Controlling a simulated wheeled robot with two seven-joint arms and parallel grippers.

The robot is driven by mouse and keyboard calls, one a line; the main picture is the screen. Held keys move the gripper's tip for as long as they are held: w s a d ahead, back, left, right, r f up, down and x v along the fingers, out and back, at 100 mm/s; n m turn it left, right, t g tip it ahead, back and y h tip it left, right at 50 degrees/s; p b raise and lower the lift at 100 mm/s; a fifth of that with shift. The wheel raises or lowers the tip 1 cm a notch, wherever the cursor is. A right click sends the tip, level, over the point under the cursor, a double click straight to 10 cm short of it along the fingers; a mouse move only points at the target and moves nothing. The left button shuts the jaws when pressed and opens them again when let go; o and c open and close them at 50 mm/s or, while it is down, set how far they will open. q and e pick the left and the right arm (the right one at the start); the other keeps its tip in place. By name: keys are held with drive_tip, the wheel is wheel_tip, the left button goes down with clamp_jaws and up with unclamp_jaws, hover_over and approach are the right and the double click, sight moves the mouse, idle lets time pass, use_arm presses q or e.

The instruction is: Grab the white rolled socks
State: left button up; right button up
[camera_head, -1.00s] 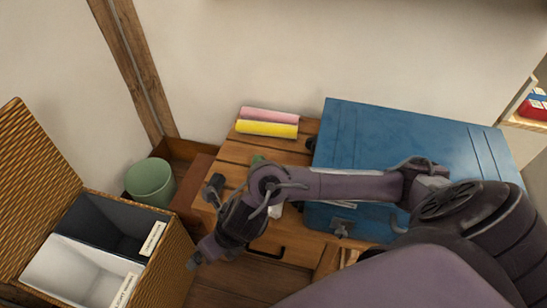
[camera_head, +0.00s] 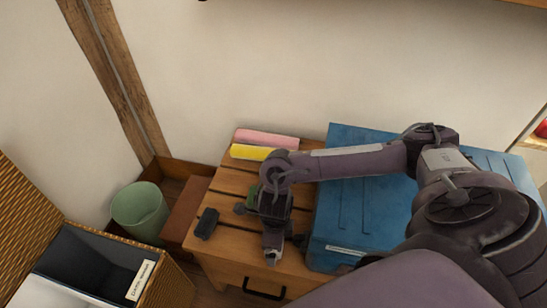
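I cannot make out white rolled socks in the head view. My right gripper (camera_head: 272,256) hangs fingers down over the front part of the slatted wooden table (camera_head: 226,248), seen from above. My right forearm and wrist cover part of the tabletop. The fingertips are small and dark, and I cannot tell whether they are apart or holding anything. My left gripper is out of view.
Pink (camera_head: 266,138) and yellow (camera_head: 256,153) rolls lie at the table's back. A dark small object (camera_head: 207,223) is at its left edge. A blue case (camera_head: 365,215) stands right. A green bin (camera_head: 140,209) and wicker hamper (camera_head: 165,285) are left.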

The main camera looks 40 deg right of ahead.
drive_tip(key=shift+f, duration=0.45)
drive_tip(key=c, duration=1)
